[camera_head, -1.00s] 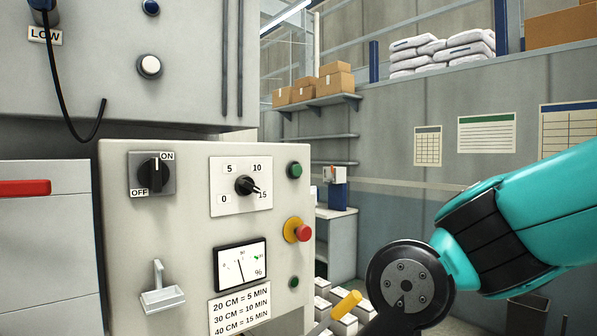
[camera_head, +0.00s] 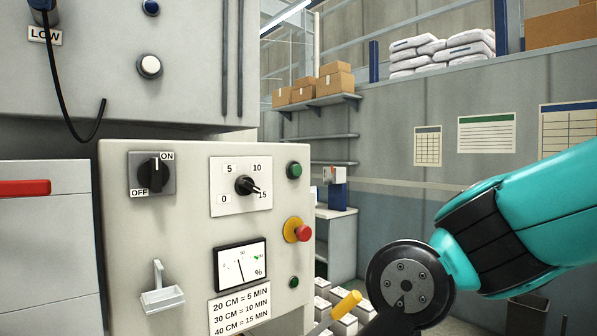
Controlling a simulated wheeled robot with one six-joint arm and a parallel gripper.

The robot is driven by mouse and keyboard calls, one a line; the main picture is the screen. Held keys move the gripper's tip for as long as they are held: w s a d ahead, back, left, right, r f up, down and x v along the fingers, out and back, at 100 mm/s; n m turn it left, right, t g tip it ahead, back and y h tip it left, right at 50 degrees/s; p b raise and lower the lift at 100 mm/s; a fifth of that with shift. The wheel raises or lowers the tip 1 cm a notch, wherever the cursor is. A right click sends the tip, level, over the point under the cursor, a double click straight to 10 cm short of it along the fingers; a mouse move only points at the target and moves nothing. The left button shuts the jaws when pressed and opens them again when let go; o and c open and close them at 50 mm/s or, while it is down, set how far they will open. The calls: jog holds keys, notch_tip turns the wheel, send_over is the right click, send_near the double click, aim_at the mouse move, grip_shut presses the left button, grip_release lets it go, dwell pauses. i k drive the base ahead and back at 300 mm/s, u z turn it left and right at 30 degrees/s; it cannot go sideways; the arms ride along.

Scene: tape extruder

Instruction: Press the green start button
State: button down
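A green round button (camera_head: 294,170) in a dark ring sits at the upper right of the grey control panel (camera_head: 120,225), to the right of the timer dial. A second, smaller green round piece (camera_head: 294,282) sits low on the same edge. I can read no start label on either. My teal arm comes in from the right and ends at a dark round joint at the bottom, right of the panel and apart from it. My gripper is not in view.
A red emergency knob (camera_head: 303,233) on a yellow base sits between the green pieces. The panel also has an ON/OFF switch (camera_head: 155,173), a timer dial (camera_head: 245,185) and a meter (camera_head: 241,264). A yellow-handled item (camera_head: 346,304) shows at the bottom, between panel and arm.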

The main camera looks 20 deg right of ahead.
aim_at(296, 170)
jog(key=u, duration=2.4)
jog(key=k, duration=1.2)
jog(key=z, duration=1.8)
jog(key=i, duration=0.5)
jog(key=z, duration=0.05)
